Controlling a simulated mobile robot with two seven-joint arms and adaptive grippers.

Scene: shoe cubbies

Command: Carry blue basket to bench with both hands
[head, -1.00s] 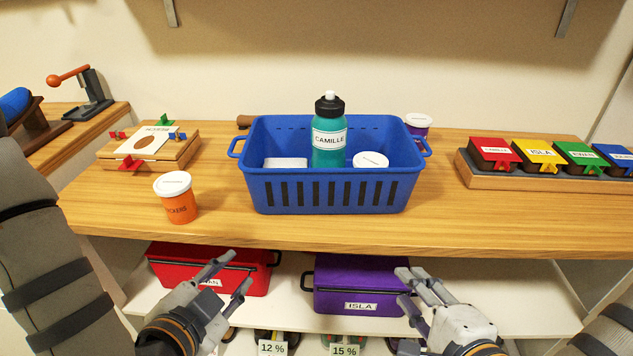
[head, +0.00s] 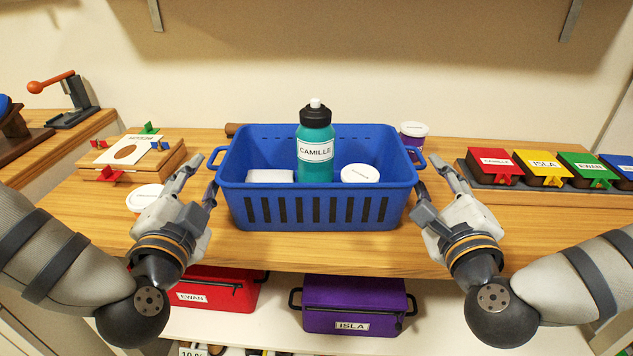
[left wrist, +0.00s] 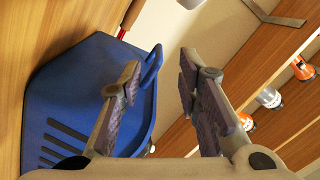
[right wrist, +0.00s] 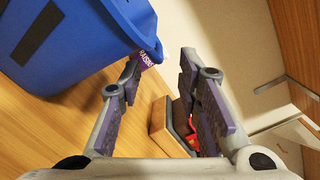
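The blue basket (head: 315,212) stands upright on the wooden bench top (head: 375,246), with a loop handle at each end. It holds a teal bottle (head: 315,160) labelled CAMILLE and two white-topped items. My left gripper (head: 198,180) is open beside the basket's left end, near the left handle (head: 216,158). In the left wrist view the handle (left wrist: 152,66) shows close to one finger. My right gripper (head: 432,178) is open beside the right end, near the right handle (head: 417,160). Neither gripper is clearly closed on a handle.
A purple tub (head: 413,132) stands behind the basket's right corner. A wooden puzzle box (head: 130,160) lies left, and a rack of coloured boxes (head: 545,196) lies right. Red (head: 215,290) and purple (head: 352,300) cases sit on the lower shelf.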

